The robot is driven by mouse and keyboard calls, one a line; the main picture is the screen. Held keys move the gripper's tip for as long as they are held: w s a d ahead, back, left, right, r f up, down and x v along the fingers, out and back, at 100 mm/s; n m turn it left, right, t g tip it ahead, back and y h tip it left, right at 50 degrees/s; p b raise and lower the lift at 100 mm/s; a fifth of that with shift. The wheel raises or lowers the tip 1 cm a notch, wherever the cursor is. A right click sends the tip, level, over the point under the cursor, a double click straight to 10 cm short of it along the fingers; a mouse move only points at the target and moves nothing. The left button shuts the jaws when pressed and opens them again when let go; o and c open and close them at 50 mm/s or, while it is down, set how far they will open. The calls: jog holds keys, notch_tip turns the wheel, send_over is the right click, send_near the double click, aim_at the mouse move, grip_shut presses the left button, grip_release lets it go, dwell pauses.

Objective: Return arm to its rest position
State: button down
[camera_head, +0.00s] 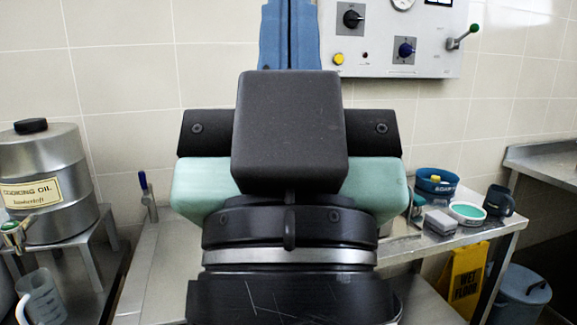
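My gripper (290,35) stands upright, close in front of the camera, and fills the middle of the view. Its two blue fingers run side by side up to the top edge, with only a thin dark line between them. They look shut, with nothing seen between them. The fingertips are cut off by the top of the picture. A black box on my wrist hides the finger bases. The teal hand body and black wrist show below it.
A cooking oil drum (48,180) stands on a metal stand at left, with a measuring jug (40,298) below. At right, a metal table holds a blue bowl (436,188), a mug (499,201) and a round dish (467,213). A yellow wet-floor sign (464,280) and blue bin (520,294) stand below. A control panel (432,58) is on the wall.

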notch_tip(320, 180, up, 16)
jog(key=p, duration=1.3)
jog(key=shift+f, duration=0.2)
